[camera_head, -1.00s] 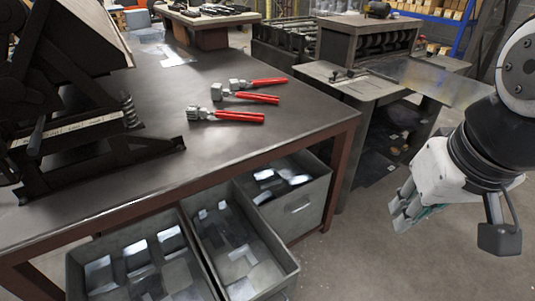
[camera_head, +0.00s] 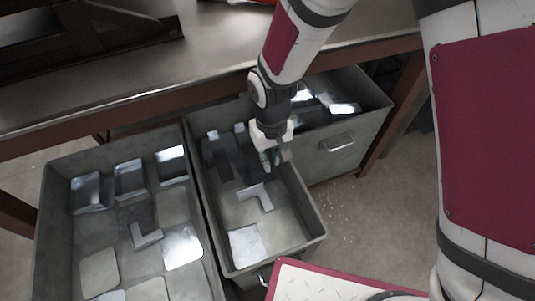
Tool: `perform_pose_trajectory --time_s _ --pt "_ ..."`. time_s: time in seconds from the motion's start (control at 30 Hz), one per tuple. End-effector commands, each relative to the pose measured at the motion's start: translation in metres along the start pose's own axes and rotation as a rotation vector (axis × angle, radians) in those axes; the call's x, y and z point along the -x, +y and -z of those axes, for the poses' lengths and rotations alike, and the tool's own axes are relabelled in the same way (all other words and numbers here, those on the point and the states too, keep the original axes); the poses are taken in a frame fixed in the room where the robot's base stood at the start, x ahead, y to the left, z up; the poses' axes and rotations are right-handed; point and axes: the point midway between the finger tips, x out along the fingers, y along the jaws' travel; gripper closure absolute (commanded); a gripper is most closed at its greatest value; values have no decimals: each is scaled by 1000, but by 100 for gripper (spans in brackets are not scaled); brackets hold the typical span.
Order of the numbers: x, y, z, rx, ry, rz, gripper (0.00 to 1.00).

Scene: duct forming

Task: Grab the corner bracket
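A light grey L-shaped piece, which looks like a corner bracket (camera_head: 258,197), lies flat on the floor of the middle metal bin (camera_head: 312,222). Another L-shaped piece (camera_head: 145,237) lies in the left bin (camera_head: 52,215). My gripper (camera_head: 270,163) points down into the middle bin, above and just behind the L-shaped piece there. A gap shows between them in the picture. The fingers are small and partly overlapped, so their opening is unclear. I see nothing held in them.
The middle bin also holds a pale square sheet (camera_head: 247,243) and dark pieces (camera_head: 220,162). Flat plates and box-like parts lie in the left bin. A third bin (camera_head: 348,143) stands at the right. The workbench edge (camera_head: 215,95) runs close behind my arm.

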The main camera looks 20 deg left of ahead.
Motion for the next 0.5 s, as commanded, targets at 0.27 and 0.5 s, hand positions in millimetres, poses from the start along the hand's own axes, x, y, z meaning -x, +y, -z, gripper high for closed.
perform_pose_trajectory --time_s 0.27,0.5 --pt "-46 -12 0 25 -16 2 88" --pt "-91 -12 0 24 -15 2 88"
